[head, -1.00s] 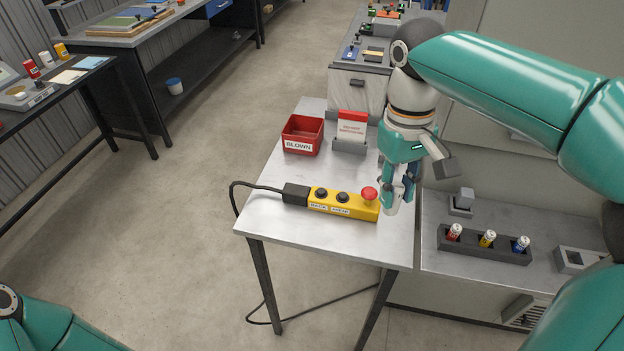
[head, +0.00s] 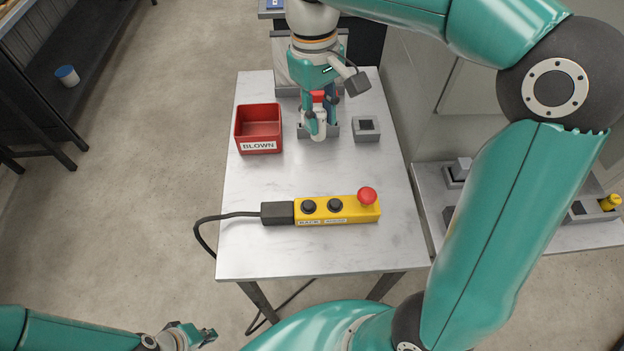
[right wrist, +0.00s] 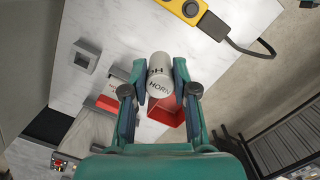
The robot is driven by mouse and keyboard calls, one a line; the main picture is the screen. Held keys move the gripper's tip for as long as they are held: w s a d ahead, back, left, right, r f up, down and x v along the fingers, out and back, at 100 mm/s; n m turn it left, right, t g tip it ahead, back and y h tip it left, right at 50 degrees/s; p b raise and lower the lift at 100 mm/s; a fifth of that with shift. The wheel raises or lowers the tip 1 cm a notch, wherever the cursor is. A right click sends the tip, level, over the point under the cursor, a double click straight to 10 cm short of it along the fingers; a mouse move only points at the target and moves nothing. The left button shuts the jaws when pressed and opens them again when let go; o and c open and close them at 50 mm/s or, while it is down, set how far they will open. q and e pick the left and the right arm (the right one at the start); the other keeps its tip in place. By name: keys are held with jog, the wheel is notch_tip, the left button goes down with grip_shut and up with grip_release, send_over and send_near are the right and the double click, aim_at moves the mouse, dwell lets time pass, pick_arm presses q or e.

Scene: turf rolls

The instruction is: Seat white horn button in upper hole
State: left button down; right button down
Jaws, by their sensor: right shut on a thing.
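My right gripper (head: 317,127) is shut on a white cylinder (head: 320,124), held upright above the back of the small table. In the right wrist view the gripper (right wrist: 158,85) has its fingers on both sides of the cylinder (right wrist: 158,75), whose end is marked HORN. A yellow control box (head: 318,209) lies on the table nearer me, with two black buttons and a red mushroom button (head: 367,196). I cannot make out an upper hole. My left gripper (head: 200,336) is low at the bottom left, away from the table; its opening is unclear.
A red bin (head: 258,146) labelled BLOWN stands left of the right gripper. A grey block (head: 367,136) with a dark square recess stands to its right. A sign holder (head: 332,131) is partly hidden behind the gripper. The table (head: 290,175) is clear between these and the yellow box.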

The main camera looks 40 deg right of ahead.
notch_tip(320, 180, down, 18)
jog(key=shift+r, duration=0.2)
jog(key=shift+f, duration=0.1)
jog(key=c, duration=0.9)
grip_release()
